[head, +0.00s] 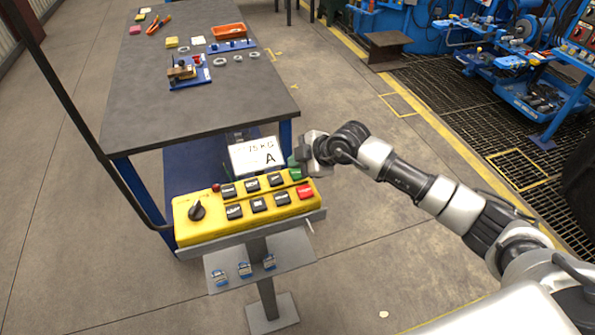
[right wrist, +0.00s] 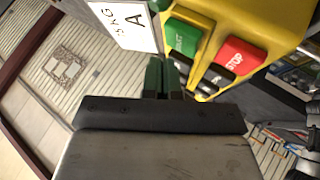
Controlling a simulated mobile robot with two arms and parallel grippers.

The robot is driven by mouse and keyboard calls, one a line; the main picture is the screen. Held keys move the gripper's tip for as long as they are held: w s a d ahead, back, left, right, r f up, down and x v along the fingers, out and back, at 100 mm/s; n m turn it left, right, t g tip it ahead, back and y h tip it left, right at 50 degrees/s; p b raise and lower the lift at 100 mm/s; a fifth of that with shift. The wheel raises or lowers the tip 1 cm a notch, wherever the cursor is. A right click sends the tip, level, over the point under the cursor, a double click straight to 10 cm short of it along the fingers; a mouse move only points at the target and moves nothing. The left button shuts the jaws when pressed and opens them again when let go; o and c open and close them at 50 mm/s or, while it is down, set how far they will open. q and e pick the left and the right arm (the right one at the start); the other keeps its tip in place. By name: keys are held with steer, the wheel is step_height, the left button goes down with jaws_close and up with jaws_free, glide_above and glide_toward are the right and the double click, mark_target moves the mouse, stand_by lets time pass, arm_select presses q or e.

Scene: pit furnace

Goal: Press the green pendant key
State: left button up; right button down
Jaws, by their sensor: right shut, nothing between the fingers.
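The yellow pendant box (head: 222,223) is mounted on a grey stand. Its green key (head: 296,174) is at the upper right corner, partly hidden by my right gripper (head: 298,160). In the right wrist view the green key (right wrist: 183,37) faces me, beside the red STOP key (right wrist: 235,57). My right gripper (right wrist: 164,64) is shut and empty, its dark green fingertips close to the green key's near edge. I cannot tell whether they touch it. My left gripper is not in view.
A white card marked A (head: 255,156) stands behind the box. Black keys, a rotary knob (head: 196,210) and the red key (head: 305,191) share the panel. A dark table (head: 190,110) with parts stands behind.

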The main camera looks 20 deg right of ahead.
mark_target(297, 173)
stand_by(0.6)
steer(key=shift+f, duration=0.4)
steer(key=shift+f, duration=0.5)
stand_by(0.5)
stand_by(0.3)
steer(key=shift+r+p, duration=0.8)
steer(key=shift+r, duration=0.1)
step_height(297, 173, up, 5)
steer(key=p, duration=0.5)
steer(key=shift+r, duration=0.1)
